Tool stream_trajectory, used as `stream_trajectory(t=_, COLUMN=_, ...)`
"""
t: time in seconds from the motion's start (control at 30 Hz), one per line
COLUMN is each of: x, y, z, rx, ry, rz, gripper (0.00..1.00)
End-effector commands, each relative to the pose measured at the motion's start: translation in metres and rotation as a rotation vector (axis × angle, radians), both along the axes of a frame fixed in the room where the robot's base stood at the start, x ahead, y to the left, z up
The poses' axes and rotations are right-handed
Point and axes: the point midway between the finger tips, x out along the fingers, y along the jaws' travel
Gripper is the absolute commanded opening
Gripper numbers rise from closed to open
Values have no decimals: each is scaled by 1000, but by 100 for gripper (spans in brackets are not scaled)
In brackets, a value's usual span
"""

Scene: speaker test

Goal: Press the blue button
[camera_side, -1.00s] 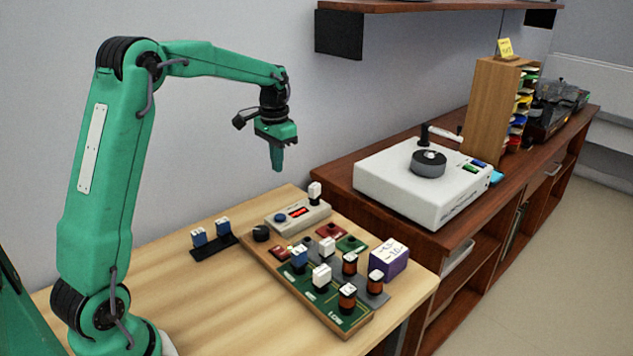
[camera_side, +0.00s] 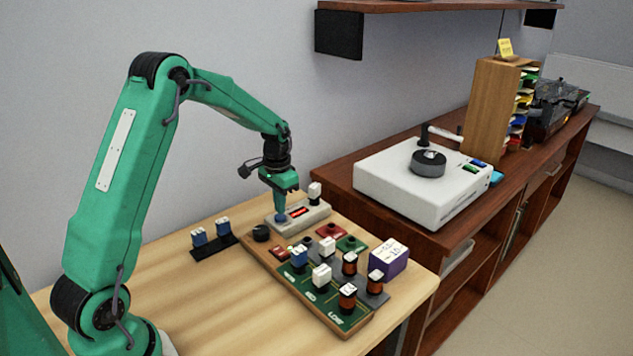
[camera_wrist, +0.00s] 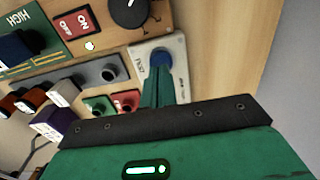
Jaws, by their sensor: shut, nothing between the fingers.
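The blue button (camera_side: 281,219) is at the left end of a light grey box (camera_side: 318,217) with a lit red display (camera_side: 298,211). In the wrist view the button (camera_wrist: 161,58) shows just beyond my fingertips. My gripper (camera_side: 280,209) is green, shut and empty, pointing down with its tips right over the button and partly hiding it. In the wrist view the shut fingers (camera_wrist: 159,72) line up with the button. The tips look at or very near its top; I cannot tell whether it is pressed in.
A wooden board (camera_side: 340,330) with a black knob (camera_side: 261,233), switches and several plug-in blocks lies in front of the box. A black holder (camera_side: 214,246) with blue-and-white blocks sits to the left. A purple box (camera_side: 389,258) stands at the right. The table's left front is clear.

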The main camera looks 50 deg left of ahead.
Motion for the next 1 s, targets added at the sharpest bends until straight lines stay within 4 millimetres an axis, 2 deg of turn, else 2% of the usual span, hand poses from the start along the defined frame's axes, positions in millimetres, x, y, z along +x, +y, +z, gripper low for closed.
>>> stream_trajectory(t=0.2, x=0, y=0, z=-12, rx=0, ry=0, rz=0, gripper=0)
stream_trajectory(t=0.57, x=0, y=0, z=-13, rx=0, ry=0, rz=0, gripper=0)
stream_trajectory(t=0.8, x=-1, y=0, z=-33, rx=-1, ry=3, rz=0, gripper=0)
stream_trajectory(t=1.0, x=-2, y=0, z=-37, rx=-2, ry=6, rz=1, gripper=0)
